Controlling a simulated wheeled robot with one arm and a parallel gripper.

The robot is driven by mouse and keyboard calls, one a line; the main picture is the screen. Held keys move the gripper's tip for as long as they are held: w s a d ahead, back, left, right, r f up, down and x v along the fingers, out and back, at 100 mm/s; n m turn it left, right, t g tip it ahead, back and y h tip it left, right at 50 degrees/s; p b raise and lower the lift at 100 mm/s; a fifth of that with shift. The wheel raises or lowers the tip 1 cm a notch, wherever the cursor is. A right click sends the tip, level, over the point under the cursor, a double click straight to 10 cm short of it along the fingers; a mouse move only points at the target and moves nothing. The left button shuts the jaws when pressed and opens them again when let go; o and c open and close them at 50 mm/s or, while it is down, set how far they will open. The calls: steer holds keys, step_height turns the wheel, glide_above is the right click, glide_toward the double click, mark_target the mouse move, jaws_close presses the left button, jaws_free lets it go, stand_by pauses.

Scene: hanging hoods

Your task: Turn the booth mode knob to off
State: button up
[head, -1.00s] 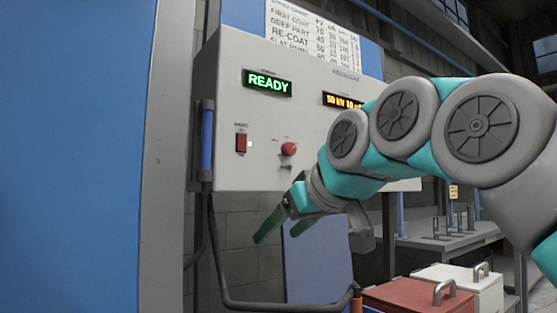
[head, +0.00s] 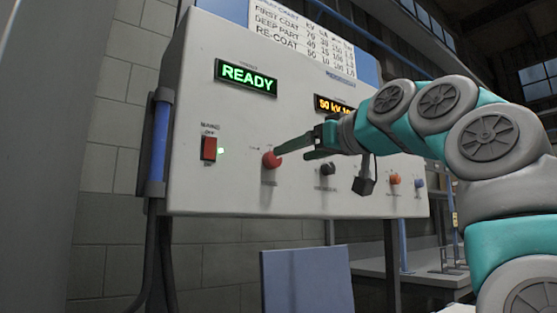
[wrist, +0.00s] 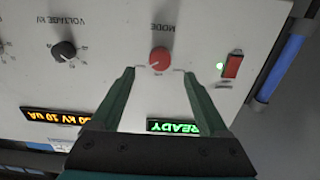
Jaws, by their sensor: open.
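The red mode knob (head: 271,160) is on the front of the grey control panel (head: 225,120), below the green READY display (head: 246,77). In the wrist view the red knob (wrist: 159,59) sits under the upside-down word MODE, between and just beyond the tips of my gripper (wrist: 158,71). My gripper (head: 293,149) is open, its green fingers pointing at the panel. No finger clearly touches the knob in the wrist view. The knob's pointer setting is too small to read.
A red rocker switch (head: 209,148) with a green lamp is left of the knob. A black voltage knob (head: 327,169) is to its right, with a red knob (head: 395,179) and a blue knob (head: 419,183) farther right. A blue handle (head: 159,141) runs along the panel's left edge.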

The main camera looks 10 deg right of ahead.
mark_target(275, 160)
steer(key=p+x, duration=0.1)
steer(key=x, duration=0.5)
steer(key=shift+w+a+p, duration=0.2)
steer(key=shift+p, duration=0.15)
jaws_close()
stand_by(0.3)
